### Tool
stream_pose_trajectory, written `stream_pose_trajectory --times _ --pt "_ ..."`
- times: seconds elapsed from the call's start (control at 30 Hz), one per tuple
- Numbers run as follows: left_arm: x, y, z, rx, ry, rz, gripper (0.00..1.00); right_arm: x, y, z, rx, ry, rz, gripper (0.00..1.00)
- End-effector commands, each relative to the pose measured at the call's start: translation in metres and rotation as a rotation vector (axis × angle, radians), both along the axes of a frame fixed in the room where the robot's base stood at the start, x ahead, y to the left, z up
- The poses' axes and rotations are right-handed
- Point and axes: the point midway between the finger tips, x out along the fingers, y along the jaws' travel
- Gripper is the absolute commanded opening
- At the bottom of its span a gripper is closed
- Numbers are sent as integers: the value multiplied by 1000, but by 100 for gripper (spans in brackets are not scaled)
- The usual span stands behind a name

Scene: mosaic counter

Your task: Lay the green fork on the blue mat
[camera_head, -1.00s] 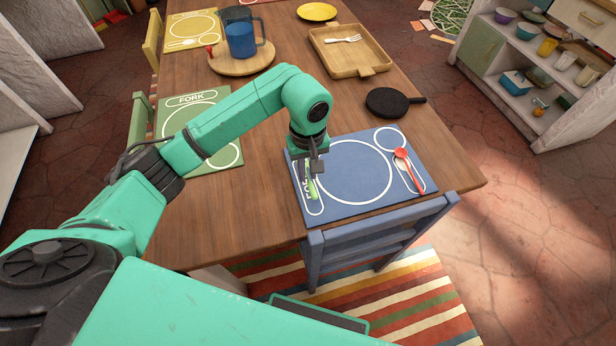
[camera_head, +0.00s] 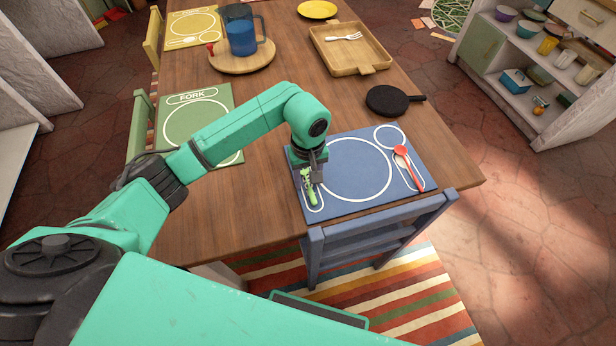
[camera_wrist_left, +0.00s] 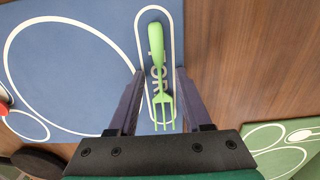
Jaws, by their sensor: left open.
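The green fork (camera_head: 309,187) lies on the blue mat (camera_head: 345,205), inside the white outline at the mat's left side. In the left wrist view the green fork (camera_wrist_left: 160,70) lies lengthwise in the outlined slot of the blue mat (camera_wrist_left: 85,75), over partly covered lettering. My left gripper (camera_head: 314,176) is just above the fork. In the left wrist view the open fingers of my left gripper (camera_wrist_left: 158,95) stand on either side of the fork, apart from it. My right gripper is not in view.
A red spoon (camera_head: 406,165) lies at the mat's right side. A black round pan or trivet (camera_head: 388,101) sits behind the mat. A blue chair (camera_head: 370,237) stands at the front edge. A green mat (camera_head: 222,122) lies to the left.

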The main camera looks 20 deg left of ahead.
Motion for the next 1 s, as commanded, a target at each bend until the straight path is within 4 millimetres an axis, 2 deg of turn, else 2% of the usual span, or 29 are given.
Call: stream_pose_trajectory --times 0.03,0.17,0.4,0.53,0.7,1.0 --pt "0 0 5 -1 1 0 49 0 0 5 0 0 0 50" --pt "2 0 20 0 -5 0 49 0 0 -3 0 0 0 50" --pt "2 0 85 0 -7 -1 49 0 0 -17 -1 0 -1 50" --pt "1 0 111 0 -4 0 49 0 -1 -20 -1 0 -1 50" --pt "0 0 122 0 0 0 49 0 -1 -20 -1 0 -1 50" --pt "0 0 122 -1 1 0 49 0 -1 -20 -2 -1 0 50"
